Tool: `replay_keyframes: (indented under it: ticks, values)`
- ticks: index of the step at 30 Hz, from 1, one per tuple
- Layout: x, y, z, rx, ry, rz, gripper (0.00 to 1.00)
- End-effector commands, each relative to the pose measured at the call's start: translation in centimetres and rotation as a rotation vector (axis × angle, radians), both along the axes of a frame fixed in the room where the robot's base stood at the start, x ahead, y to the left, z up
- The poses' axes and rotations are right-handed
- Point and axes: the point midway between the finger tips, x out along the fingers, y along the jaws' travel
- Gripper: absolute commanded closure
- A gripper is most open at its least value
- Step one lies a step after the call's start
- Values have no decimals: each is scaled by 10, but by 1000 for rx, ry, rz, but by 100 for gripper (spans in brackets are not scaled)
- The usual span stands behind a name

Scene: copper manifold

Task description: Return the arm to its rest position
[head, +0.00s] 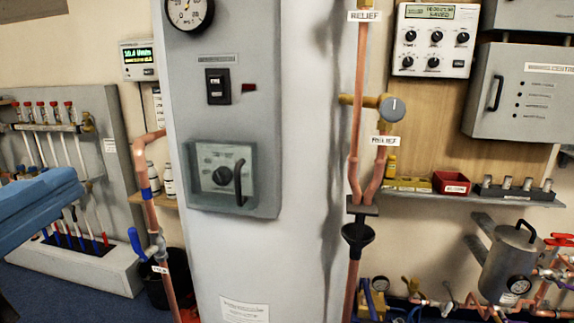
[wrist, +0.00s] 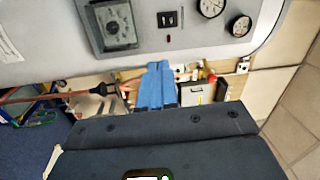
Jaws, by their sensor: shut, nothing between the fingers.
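My gripper (wrist: 159,68) shows in the wrist view as blue fingers pressed together beyond its dark body. It is shut and empty, with open air around the fingertips. They appear over the shelf area below the white cylinder, in a view that is turned. In the head view a blue part of my arm (head: 40,212) reaches in from the left edge, in front of the hose rack. The rest of my arm is out of that view, so its full pose cannot be told.
A tall white cylinder (head: 265,265) with a grey control panel (head: 225,120) stands in the middle. A copper pipe with a blue valve handle (head: 137,243) runs at its left. The rack (head: 118,160) stands far left. Relief pipes, a shelf and a grey tank (head: 508,262) are at right.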

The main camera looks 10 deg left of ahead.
Motion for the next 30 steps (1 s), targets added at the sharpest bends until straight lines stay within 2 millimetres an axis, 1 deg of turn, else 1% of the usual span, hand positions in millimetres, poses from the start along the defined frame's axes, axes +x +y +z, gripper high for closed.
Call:
replay_keyframes:
  ticks: [8,11,14,17,18,22,24,26,27,30]
  values:
    - [23,-15,-44,-171,31,31,100]
    - [33,-23,-67,-256,47,51,100]
    - [43,-36,-95,-356,68,76,100]
    - [54,-55,-132,-480,97,110,100]
    - [57,-66,-150,-538,110,127,100]
    - [61,-102,-205,-708,149,189,100]
    - [59,-123,-231,-788,168,224,100]
    - [55,-142,-252,-851,183,251,100]
    - [51,-155,-265,-890,190,270,100]
    - [37,-186,-295,-976,209,313,100]
